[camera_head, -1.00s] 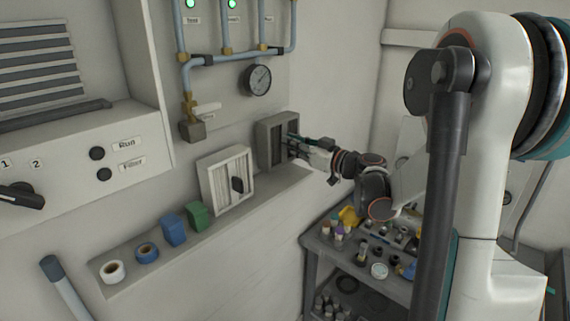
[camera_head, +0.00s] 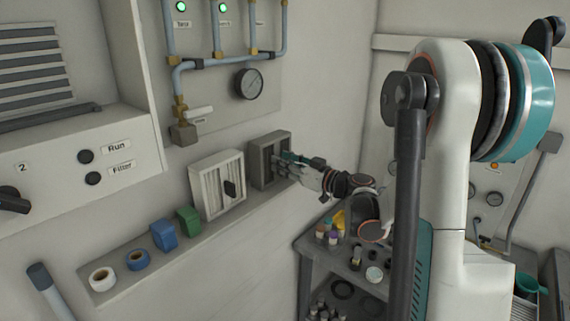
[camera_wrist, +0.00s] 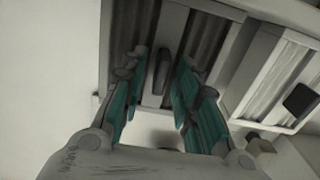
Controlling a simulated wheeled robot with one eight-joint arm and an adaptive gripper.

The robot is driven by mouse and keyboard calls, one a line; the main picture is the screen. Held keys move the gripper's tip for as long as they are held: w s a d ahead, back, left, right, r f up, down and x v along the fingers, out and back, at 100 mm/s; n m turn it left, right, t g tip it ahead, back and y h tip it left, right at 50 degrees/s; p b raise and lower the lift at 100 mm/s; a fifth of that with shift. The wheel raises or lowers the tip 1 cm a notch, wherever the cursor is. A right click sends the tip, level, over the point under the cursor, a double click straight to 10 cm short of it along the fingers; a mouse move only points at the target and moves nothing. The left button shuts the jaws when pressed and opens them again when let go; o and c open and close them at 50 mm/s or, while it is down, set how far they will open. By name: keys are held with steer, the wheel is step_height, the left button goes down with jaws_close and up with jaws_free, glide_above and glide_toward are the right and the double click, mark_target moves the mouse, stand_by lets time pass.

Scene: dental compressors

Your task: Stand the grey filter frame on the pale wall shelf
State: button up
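The grey filter frame (camera_head: 256,165) is upright at the right end of the pale wall shelf (camera_head: 206,237), right of a white filter frame. Its lower edge appears to be at the shelf top; exact contact cannot be told. In the wrist view, the grey filter frame (camera_wrist: 197,42) has ribbed dark panels and a dark upright handle. My gripper (camera_head: 283,160) is in front of the frame. The wrist view shows my gripper (camera_wrist: 163,65) with its teal fingers apart, one on each side of the handle, with visible gaps. The fingertips partly cover the frame.
The white filter frame (camera_head: 208,191) stands close at left; it also shows in the wrist view (camera_wrist: 262,85). A green box (camera_head: 188,220), a blue box (camera_head: 163,236) and two rolls sit further left. A pressure gauge (camera_head: 248,83) is above. A dark cart (camera_head: 318,265) stands below right.

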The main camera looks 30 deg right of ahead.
steer(key=shift+r, duration=0.15)
steer(key=v, duration=1.2)
